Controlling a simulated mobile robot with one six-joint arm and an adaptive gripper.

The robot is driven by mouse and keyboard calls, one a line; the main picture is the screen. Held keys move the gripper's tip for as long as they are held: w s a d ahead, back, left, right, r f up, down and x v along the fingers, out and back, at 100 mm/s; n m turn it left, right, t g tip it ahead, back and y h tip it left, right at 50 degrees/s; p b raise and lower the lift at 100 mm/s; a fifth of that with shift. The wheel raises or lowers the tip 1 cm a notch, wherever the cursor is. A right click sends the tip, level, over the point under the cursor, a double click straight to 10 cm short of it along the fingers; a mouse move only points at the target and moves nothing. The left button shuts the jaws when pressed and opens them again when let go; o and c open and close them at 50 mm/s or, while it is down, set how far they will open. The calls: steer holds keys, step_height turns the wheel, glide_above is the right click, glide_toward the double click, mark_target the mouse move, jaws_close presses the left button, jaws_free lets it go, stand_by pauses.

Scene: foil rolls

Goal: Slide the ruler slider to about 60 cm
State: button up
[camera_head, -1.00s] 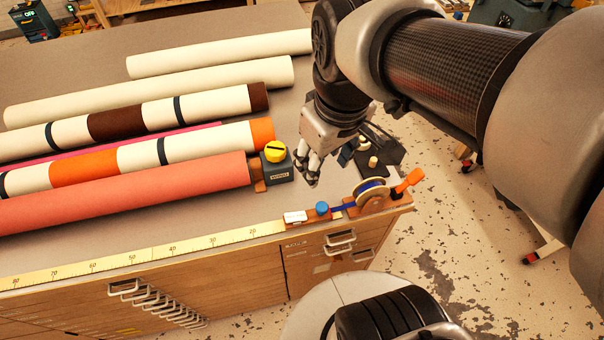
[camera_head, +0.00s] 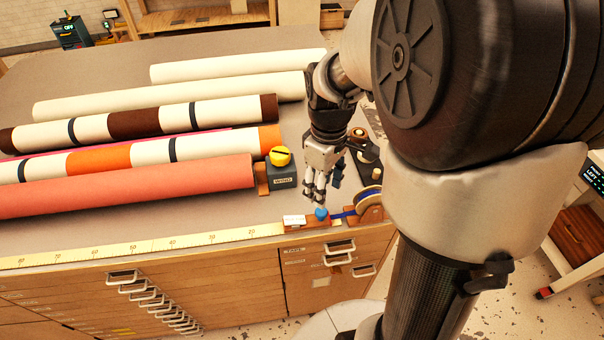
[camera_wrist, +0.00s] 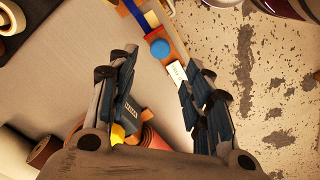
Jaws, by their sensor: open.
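The ruler (camera_head: 150,247) is a yellow strip along the table's front edge, its numbers rising to the left. The slider (camera_head: 305,224) sits right of the 20 mark, with a white label and a blue knob (camera_head: 322,214). My gripper (camera_head: 316,199) is open and points down just above and behind the blue knob. In the wrist view, the blue knob (camera_wrist: 160,49) and white label (camera_wrist: 177,73) show between my open fingers (camera_wrist: 163,63), near the tips. Whether the fingers touch the knob, I cannot tell.
A blue-ribbon spool (camera_head: 370,199) stands right of the slider. A grey box with a yellow knob (camera_head: 281,170) is behind and left of my gripper. Several rolls, the nearest red (camera_head: 130,187), lie behind the ruler. The ruler strip is clear; drawer handles (camera_head: 122,276) are below.

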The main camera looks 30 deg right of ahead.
mark_target(321, 211)
step_height(321, 211, down, 9)
steer(key=shift+r+b, duration=0.2)
steer(key=shift+b, duration=1.05)
steer(key=shift+c, duration=0.6)
jaws_close()
